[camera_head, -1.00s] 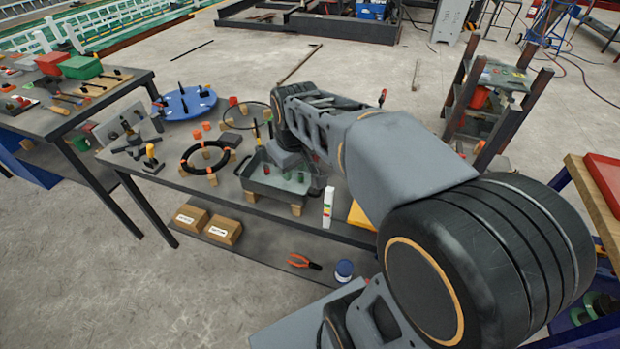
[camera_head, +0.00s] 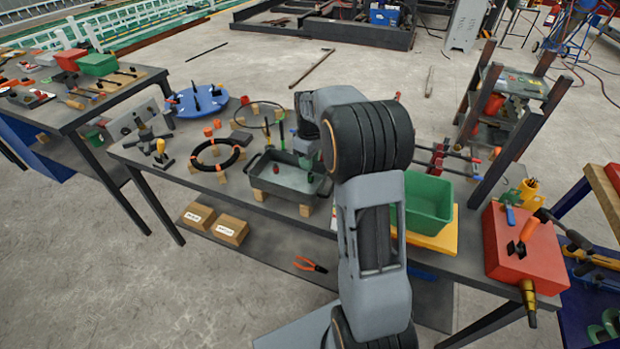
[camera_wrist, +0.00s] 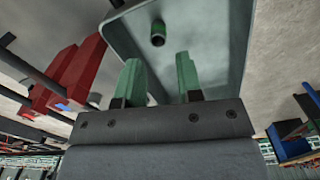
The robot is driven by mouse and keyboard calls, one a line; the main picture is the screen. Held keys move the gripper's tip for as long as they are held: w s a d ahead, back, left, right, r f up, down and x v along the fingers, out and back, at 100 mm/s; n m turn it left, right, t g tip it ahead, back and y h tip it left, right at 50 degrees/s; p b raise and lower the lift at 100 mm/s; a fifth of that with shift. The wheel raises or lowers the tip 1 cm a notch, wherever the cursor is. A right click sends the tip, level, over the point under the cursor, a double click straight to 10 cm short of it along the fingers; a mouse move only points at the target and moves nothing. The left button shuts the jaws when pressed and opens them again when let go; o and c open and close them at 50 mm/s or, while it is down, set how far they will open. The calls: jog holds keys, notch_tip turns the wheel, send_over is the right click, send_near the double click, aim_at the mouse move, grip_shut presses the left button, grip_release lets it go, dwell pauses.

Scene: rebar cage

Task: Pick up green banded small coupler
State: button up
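A small dark coupler with a green band (camera_wrist: 158,33) is in the grey-green tray (camera_wrist: 236,50) in the wrist view, a little beyond my fingertips and roughly between their lines. My gripper (camera_wrist: 160,75) has two green fingers, spread apart with nothing between them. In the head view the tray (camera_head: 262,186) stands on the bench, and my gripper is over its back right part, largely hidden by my arm. Small dark red and green pieces show in the tray there, too small to tell which is the banded coupler.
A black ring with orange marks (camera_head: 196,163) lies left of the tray. A green bin (camera_head: 428,203) stands to its right, and a red box (camera_head: 520,250) farther right. Red blocks (camera_wrist: 78,70) show left of the tray in the wrist view.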

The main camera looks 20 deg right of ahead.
aim_at(310, 173)
jog(key=shift+f, duration=3.3)
jog(key=shift+c, duration=0.4)
grip_shut()
